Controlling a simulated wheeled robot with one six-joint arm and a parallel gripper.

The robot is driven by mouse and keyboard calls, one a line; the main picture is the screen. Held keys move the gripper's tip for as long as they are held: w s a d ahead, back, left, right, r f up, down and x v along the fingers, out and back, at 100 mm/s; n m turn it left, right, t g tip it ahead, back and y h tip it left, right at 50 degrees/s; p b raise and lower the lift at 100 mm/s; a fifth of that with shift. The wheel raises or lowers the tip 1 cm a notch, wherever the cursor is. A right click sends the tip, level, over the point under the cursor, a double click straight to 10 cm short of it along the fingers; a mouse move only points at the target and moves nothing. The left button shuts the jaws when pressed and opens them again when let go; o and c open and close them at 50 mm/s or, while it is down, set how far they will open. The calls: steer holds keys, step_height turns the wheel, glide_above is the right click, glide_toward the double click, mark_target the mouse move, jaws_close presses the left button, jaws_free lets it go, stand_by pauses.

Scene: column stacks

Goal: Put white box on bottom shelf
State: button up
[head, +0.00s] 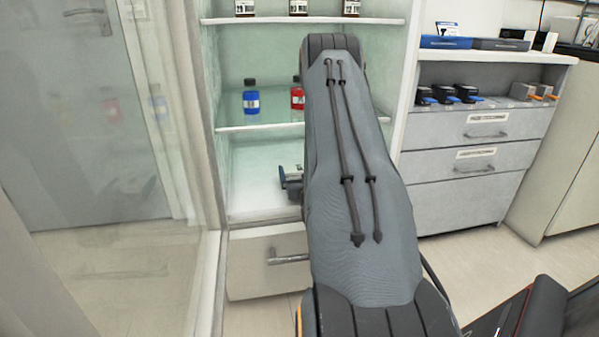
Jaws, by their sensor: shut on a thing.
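The bottom shelf (255,190) is the lowest white level of the glass-fronted cabinet, and its visible left part is bare. My arm covers its right part. A small grey and dark piece of my arm's far end shows just left of the big arm link, in front of this shelf. My gripper's fingers are hidden behind the arm link, as is anything between them. I see no white box in this view.
The middle shelf (262,126) holds a blue bottle (251,97) and a red bottle (297,95). Jars stand on the top shelf (275,20). A drawer (265,268) lies below the bottom shelf. A glass door (110,230) is at left, grey drawers (480,130) at right.

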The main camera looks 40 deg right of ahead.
steer(key=shift+f, duration=0.1)
steer(key=o, duration=1)
steer(key=shift+o, duration=0.2)
steer(key=shift+s, duration=0.15)
steer(key=p+v, duration=0.3)
steer(key=v, duration=0.8)
steer(key=shift+s+a, duration=0.2)
steer(key=shift+s, duration=0.15)
